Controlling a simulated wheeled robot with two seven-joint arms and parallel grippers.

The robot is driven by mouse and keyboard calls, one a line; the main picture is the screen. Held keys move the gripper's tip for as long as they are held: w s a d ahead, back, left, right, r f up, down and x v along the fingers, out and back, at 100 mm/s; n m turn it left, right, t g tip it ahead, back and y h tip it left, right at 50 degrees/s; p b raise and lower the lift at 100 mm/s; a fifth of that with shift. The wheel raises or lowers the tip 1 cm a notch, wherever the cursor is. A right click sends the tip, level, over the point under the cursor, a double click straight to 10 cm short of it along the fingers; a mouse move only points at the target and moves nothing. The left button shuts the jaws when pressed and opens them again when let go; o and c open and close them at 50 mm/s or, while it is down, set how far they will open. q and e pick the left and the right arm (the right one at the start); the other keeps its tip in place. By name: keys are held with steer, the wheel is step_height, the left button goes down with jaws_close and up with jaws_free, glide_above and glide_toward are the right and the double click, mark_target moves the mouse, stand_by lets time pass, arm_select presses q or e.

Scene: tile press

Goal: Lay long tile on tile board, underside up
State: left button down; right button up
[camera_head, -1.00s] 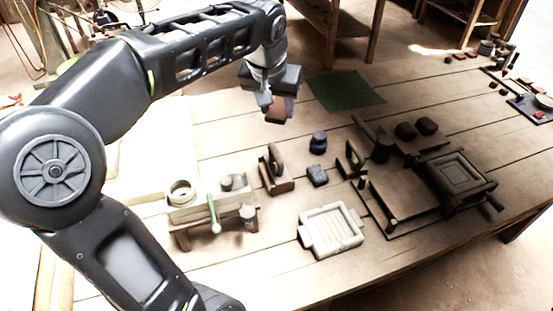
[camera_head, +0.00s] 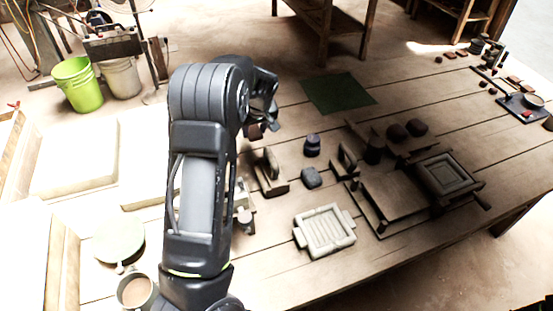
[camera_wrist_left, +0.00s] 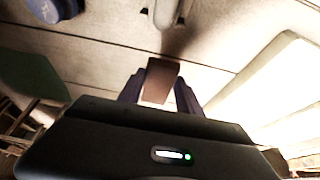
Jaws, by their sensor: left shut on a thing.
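My left gripper (camera_head: 258,122) is shut on a reddish-brown tile (camera_head: 256,132), held above the table behind the bench fittings. A pale flat board (camera_head: 150,170) lies to the left, partly hidden by my arm. A green rectangular sheet (camera_head: 338,93) lies flat at the back. I cannot tell for sure which flat surface is the tile board. My right gripper is not in view.
A white ribbed tray (camera_head: 325,231), a wooden press (camera_head: 447,175), dark blue stacked pieces (camera_head: 312,145) and a grey lump (camera_head: 311,177) stand on the table. A cup (camera_head: 135,291) is at front left.

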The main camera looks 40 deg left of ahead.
arm_select(q)
steer(key=b, duration=0.3)
glide_above(255, 156)
steer(key=d, duration=0.1)
steer(key=shift+s+d+f, duration=0.1)
steer(key=shift+s+f, duration=0.1)
steer(key=shift+f, duration=1.05)
steer(key=shift+s+f, duration=0.2)
steer(key=shift+f, duration=1.05)
steer(key=shift+f+b, duration=1.2)
steer(key=shift+f, duration=1.3)
steer(key=shift+f, duration=0.15)
steer(key=c, duration=0.8)
jaws_free()
